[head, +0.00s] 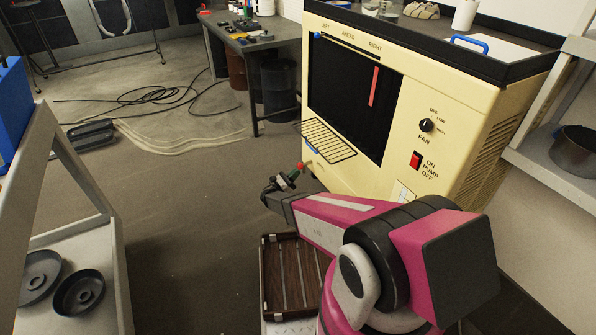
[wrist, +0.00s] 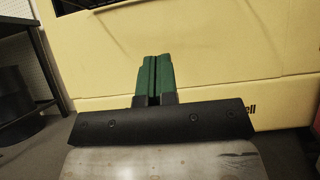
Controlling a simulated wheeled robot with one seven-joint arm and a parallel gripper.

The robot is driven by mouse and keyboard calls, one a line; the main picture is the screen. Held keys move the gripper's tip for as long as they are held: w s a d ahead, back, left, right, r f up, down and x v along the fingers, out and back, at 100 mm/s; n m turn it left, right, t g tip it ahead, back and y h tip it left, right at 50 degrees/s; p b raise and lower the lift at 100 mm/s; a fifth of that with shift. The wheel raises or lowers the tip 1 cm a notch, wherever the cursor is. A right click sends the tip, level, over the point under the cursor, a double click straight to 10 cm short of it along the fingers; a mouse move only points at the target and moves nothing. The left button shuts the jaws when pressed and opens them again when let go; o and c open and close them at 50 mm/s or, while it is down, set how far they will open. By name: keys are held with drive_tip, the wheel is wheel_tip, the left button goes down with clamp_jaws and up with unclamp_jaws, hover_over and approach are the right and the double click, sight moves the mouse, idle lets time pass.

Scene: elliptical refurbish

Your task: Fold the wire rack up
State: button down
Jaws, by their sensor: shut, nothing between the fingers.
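The wire rack (head: 327,141) is a dark metal grid on the front of the cream machine (head: 447,93). It sticks out roughly level from below the machine's black opening (head: 345,95). A small blue piece (head: 312,150) shows near the rack's lower side. My gripper (head: 299,166) is low in front of the machine, below the rack and apart from it in the head view. In the wrist view my gripper (wrist: 153,75) has its green fingers together, empty, facing the plain cream front panel. I cannot make out the rack in the wrist view.
A workbench (head: 255,42) with small items stands behind, left of the machine. A grey shelf cart (head: 75,180) is at left. A dark slatted crate (head: 291,275) lies below my arm. Cables (head: 160,95) lie on the floor. The floor left of my gripper is clear.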

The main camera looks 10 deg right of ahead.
drive_tip(key=w+d+r, duration=0.2)
drive_tip(key=d+r, duration=0.4)
drive_tip(key=r, duration=0.2)
drive_tip(key=shift+w+d, duration=0.25)
drive_tip(key=shift+w, duration=0.1)
drive_tip(key=shift+r, duration=0.15)
drive_tip(key=shift+s+a+r+y, duration=0.1)
drive_tip(key=shift+r+y, duration=0.2)
drive_tip(key=shift+y, duration=0.2)
drive_tip(key=shift+s+a+r+g+y, duration=0.1)
drive_tip(key=shift+a+r+g+y, duration=0.1)
drive_tip(key=shift+r+g+y, duration=0.65)
